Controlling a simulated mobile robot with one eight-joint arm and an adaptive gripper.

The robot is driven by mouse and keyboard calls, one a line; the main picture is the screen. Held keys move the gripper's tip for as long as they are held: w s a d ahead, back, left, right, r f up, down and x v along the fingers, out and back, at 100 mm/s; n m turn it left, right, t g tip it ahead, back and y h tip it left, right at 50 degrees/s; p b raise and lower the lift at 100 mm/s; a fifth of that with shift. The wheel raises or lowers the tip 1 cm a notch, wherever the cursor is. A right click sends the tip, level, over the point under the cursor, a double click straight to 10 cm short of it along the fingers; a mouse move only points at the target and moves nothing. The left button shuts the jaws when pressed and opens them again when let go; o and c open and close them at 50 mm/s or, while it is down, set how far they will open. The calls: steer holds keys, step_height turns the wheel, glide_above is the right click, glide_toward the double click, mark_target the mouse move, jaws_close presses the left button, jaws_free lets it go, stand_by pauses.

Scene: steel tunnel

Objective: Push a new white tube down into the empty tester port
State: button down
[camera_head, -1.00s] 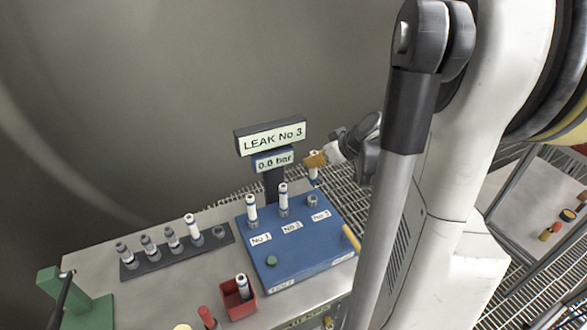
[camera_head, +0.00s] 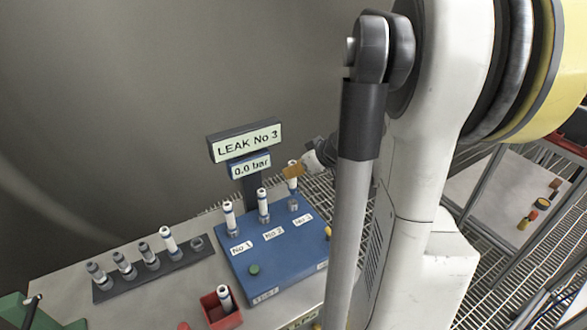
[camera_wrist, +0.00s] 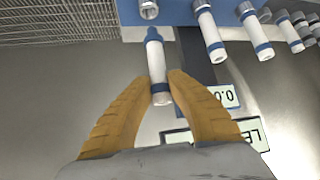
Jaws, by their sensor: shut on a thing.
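My gripper (camera_head: 292,171) is shut on a white tube with blue bands (camera_head: 292,183). The wrist view shows the tube (camera_wrist: 157,62) between the orange fingers (camera_wrist: 161,82), its blue end pointing towards the empty metal port (camera_wrist: 148,9). In the head view the tube is roughly upright, just above the No 3 port (camera_head: 294,205) on the blue tester (camera_head: 283,255). A small gap seems to separate them; exact alignment is unclear. White tubes stand in port No 1 (camera_head: 229,217) and port No 2 (camera_head: 263,205).
A sign (camera_head: 246,141) reading "LEAK No 3" stands behind the tester on a dark post. A dark rack (camera_head: 185,262) at left holds several tubes and has an empty hole at its right end. A red bin (camera_head: 221,312) with one tube is in front.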

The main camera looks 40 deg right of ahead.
mark_target(294, 187)
steer(key=shift+f+b, duration=0.8)
steer(key=shift+f, duration=0.45)
steer(key=shift+f+b, duration=1.5)
steer(key=shift+f, duration=0.2)
stand_by(0.5)
steer(key=c, duration=1.4)
jaws_free()
steer(key=shift+o, duration=0.2)
steer(key=shift+r, duration=0.1)
steer(key=v, duration=1.2)
steer(key=shift+a, duration=0.1)
